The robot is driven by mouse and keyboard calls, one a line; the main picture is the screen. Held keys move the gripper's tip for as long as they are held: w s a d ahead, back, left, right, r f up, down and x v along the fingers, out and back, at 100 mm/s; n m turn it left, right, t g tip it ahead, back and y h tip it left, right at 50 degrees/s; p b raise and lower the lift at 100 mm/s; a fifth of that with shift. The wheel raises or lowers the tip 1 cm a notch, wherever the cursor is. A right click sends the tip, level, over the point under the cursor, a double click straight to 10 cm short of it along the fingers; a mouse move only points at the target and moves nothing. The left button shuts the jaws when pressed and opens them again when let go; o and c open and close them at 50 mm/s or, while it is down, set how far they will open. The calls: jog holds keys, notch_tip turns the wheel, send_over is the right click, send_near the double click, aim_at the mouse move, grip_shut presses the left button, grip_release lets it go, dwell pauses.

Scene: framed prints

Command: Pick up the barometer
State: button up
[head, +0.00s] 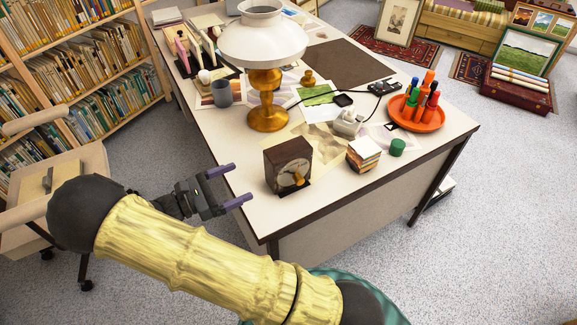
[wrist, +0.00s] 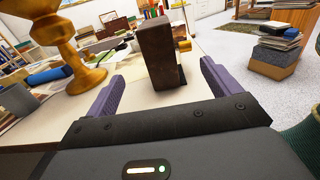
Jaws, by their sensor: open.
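The barometer (head: 288,163) appears to be the dark brown wooden box with a round pale dial, standing upright near the desk's front left edge. A small brass piece shows at its dial face. My gripper (head: 230,186) is open and empty to the left of the box, its two purple fingers pointing toward it. In the wrist view the brown box (wrist: 158,52) stands ahead, between the lines of the open fingers (wrist: 160,82). The fingers appear apart from the box. The dial is turned away from the wrist camera.
A brass lamp (head: 267,100) with a white shade stands behind the box on the desk (head: 235,160). A stack of small blocks (head: 363,153), a green lid (head: 397,147) and an orange tray of bottles (head: 432,122) lie to the right. A bookshelf (head: 75,75) is at the left.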

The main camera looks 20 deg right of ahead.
aim_at(268, 168)
jog(key=d, duration=0.7)
jog(key=w+d, duration=0.1)
jog(key=d, duration=0.2)
jog(key=shift+d, duration=0.15)
jog(key=shift+d, duration=0.1)
jog(key=d+b, duration=0.1)
jog(key=d, duration=0.4)
jog(key=shift+r, duration=0.1)
jog(key=shift+w, duration=0.1)
jog(key=c, duration=1.8)
jog(key=shift+o, duration=0.2)
jog(key=shift+r, duration=0.45)
notch_tip(268, 168, up, 9)
jog(key=shift+r+p, duration=0.1)
jog(key=shift+p, duration=0.95)
